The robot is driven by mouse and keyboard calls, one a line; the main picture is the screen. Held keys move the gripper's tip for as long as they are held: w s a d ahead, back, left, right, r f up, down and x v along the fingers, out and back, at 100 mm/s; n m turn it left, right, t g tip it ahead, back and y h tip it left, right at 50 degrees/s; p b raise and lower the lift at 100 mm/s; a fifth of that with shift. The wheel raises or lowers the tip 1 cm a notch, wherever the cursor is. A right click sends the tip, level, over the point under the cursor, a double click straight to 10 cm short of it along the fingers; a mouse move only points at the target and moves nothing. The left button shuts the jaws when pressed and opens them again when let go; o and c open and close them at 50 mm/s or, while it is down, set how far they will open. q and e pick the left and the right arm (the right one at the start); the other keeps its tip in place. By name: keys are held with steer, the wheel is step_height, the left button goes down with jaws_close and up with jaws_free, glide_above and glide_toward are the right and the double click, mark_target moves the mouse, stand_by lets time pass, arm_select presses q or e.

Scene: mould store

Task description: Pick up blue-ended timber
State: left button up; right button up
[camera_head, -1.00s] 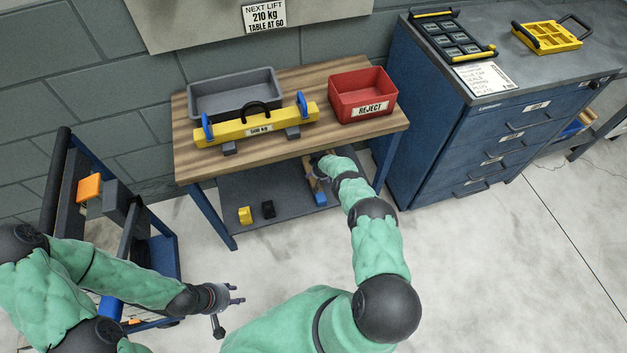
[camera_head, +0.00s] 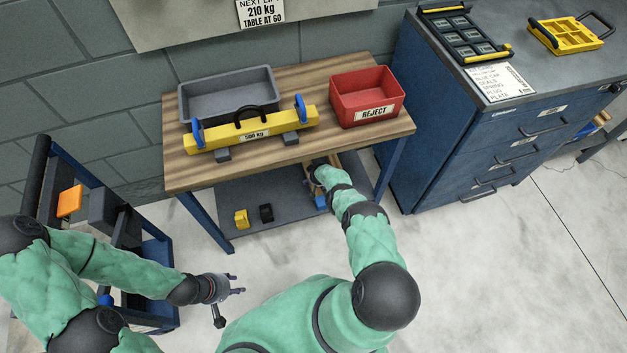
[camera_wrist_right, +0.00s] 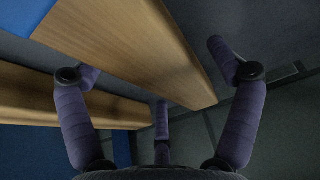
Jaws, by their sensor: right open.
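A timber with a blue end (camera_head: 320,201) lies on the lower shelf under the bench, largely covered by my right arm in the head view. In the right wrist view a long pale timber (camera_wrist_right: 135,45) with blue at its upper left crosses between my right fingers. My right gripper (camera_wrist_right: 155,65) is open around it, with fingers on both sides; I cannot tell whether they touch it. A second wooden piece (camera_wrist_right: 60,100) shows at the left. My left gripper (camera_head: 238,283) is open and empty, over the floor left of the middle.
The bench top (camera_head: 350,142) overhangs the shelf (camera_head: 285,212). A yellow block (camera_head: 241,218) and a black block (camera_head: 266,213) are on the shelf. A yellow lifting beam (camera_head: 225,137), grey tray (camera_head: 190,105) and red reject bin (camera_head: 350,110) stand above. A blue cabinet (camera_head: 450,130) is at right.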

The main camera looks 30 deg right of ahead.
steer(key=shift+r, duration=0.1)
steer(key=c, duration=1.5)
steer(key=shift+c, duration=0.2)
steer(key=shift+r, duration=0.1)
